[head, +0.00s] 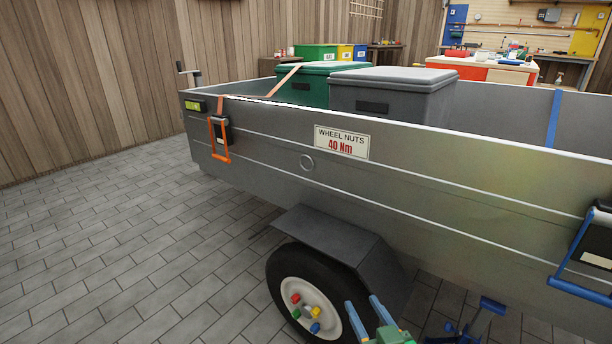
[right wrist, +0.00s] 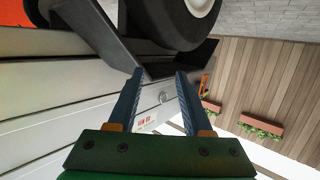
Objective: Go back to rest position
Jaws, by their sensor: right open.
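My right gripper (head: 363,318) shows at the bottom of the head view, in front of the trailer's wheel (head: 308,305). Its two blue fingers are apart with nothing between them. In the right wrist view the gripper (right wrist: 158,75) is also open and empty, with the trailer's side and wheel (right wrist: 186,15) beyond it; that picture looks upside down. The wheel has a white rim with several coloured nuts. My left gripper is in neither view.
The grey trailer (head: 255,150) fills the middle and right, with a fender (head: 330,235) over the wheel. A green box (head: 318,88) and a grey box (head: 385,100) stand in it. A blue stand (head: 480,315) is at bottom right. Paved floor (head: 110,250) at left is clear.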

